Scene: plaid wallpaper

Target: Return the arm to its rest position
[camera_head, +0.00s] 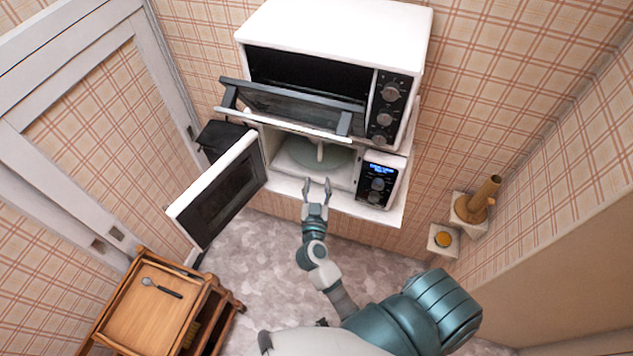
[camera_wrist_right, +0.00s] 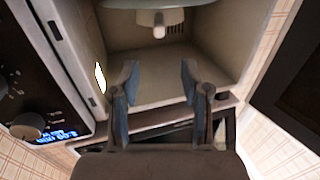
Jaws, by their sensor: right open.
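My right arm (camera_head: 325,265) reaches up from the lower right in the head view. My right gripper (camera_head: 316,186) is open and empty, its fingers apart in front of the open lower microwave. In the right wrist view my right gripper (camera_wrist_right: 158,90) points into the microwave cavity (camera_wrist_right: 160,60), with nothing between its fingers. The microwave door (camera_head: 220,187) is swung wide open to the left. A pale round plate (camera_head: 305,160) with a light upright piece on it is inside. My left gripper is not in view.
A white oven (camera_head: 335,25) with its glass door (camera_head: 290,108) partly down stands above the microwave. A wooden cart (camera_head: 150,305) with a spoon (camera_head: 160,288) is at the lower left. Wall shelves at the right hold a brass-coloured object (camera_head: 478,200). The floor between is clear.

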